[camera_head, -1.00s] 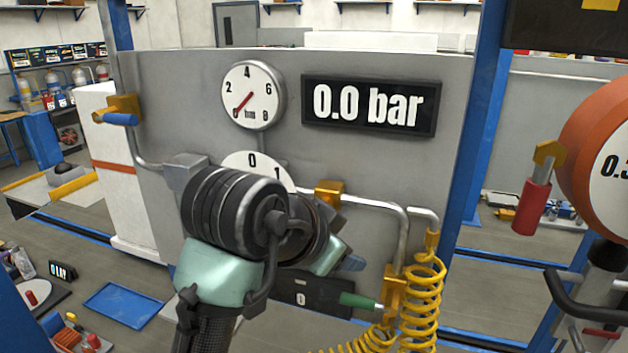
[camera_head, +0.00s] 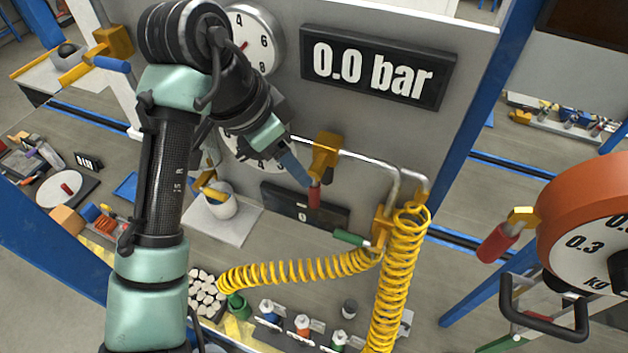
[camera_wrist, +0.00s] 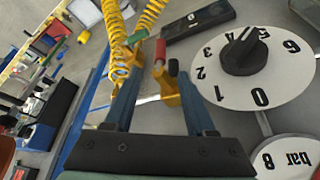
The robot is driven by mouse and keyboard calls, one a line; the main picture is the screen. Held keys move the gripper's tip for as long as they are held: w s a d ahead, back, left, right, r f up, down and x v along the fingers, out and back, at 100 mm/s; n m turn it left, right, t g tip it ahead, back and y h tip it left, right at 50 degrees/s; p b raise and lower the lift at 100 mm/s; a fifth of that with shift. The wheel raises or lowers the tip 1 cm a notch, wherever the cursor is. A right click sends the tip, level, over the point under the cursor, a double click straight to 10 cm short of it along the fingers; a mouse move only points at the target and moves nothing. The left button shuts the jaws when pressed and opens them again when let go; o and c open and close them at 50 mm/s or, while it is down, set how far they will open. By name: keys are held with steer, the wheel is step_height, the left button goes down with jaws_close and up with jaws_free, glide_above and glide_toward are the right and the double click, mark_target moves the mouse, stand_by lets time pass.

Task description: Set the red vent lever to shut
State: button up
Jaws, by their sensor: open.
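A red-handled lever (camera_head: 314,194) hangs down from a yellow valve body (camera_head: 325,155) on the grey panel's pipe, right of the lower dial. My gripper (camera_head: 300,180) is close to it on the left, with one blue finger visible. In the wrist view, my gripper (camera_wrist: 158,77) is open, with its two blue fingers apart. The red handle (camera_wrist: 160,50) and its yellow body (camera_wrist: 168,86) appear between the fingers, beyond or near the tips. I cannot tell whether a finger touches the handle. A second red-handled lever (camera_head: 497,243) is at the right.
The digital display (camera_head: 377,66) reads 0.0 bar. A black knob (camera_wrist: 244,55) on the numbered dial is close to my right finger in the wrist view. A green handle (camera_head: 351,237) and yellow coiled hose (camera_head: 398,270) are below right. An orange kg dial (camera_head: 590,225) stands right.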

mark_target(314, 190)
steer(key=x, duration=1)
steer(key=shift+w+d+f, duration=0.2)
steer(key=shift+f, duration=0.1)
jaws_close()
stand_by(0.9)
